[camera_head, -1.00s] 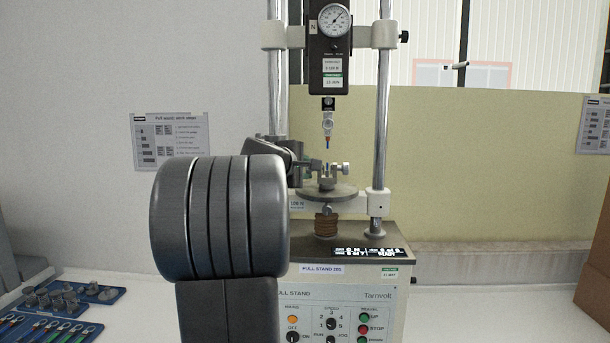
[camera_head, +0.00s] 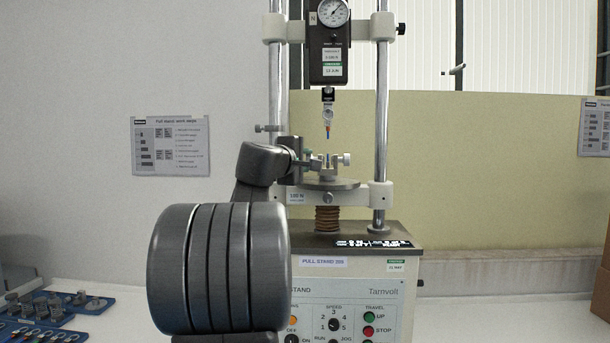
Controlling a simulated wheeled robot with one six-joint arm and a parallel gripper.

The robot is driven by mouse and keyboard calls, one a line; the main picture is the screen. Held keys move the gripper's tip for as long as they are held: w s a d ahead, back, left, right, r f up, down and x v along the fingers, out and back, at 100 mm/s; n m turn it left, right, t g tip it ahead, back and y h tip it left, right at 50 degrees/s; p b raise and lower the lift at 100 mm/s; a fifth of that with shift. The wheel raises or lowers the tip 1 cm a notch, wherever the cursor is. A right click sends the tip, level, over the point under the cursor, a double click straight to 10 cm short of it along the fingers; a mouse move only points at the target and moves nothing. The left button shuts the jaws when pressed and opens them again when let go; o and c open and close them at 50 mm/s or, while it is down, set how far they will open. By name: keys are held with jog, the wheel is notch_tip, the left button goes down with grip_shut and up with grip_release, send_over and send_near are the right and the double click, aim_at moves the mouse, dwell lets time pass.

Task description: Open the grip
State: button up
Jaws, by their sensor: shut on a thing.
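The lower grip (camera_head: 329,168) is a small metal clamp on the round plate (camera_head: 335,185) of the pull stand (camera_head: 360,268). A screw with a pale knob (camera_head: 347,160) sticks out on its right. My gripper (camera_head: 307,160) reaches in from the left at the grip's height. It is shut at the grip's left side, apparently on the left screw, which the fingers mostly hide.
Two steel columns (camera_head: 382,110) flank the grip. A dial gauge (camera_head: 332,12) sits above. The control panel (camera_head: 345,318) is below. Blue trays (camera_head: 75,308) with small parts lie at the lower left. The bench (camera_head: 500,312) at right is clear.

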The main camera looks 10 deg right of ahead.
jog(key=shift+f+t+b, duration=0.3)
jog(key=shift+t+b, duration=0.1)
jog(key=shift+b, duration=1.55)
jog(key=shift+r+m+h+b, duration=0.2)
jog(key=shift+m+h+b, duration=0.1)
jog(key=shift+h+b, duration=0.15)
jog(key=o, duration=1)
jog(key=shift+s+a, duration=0.1)
jog(key=b+v, duration=0.2)
jog(key=v, duration=1.1)
jog(key=shift+s+a, duration=0.1)
jog(key=shift+s, duration=0.2)
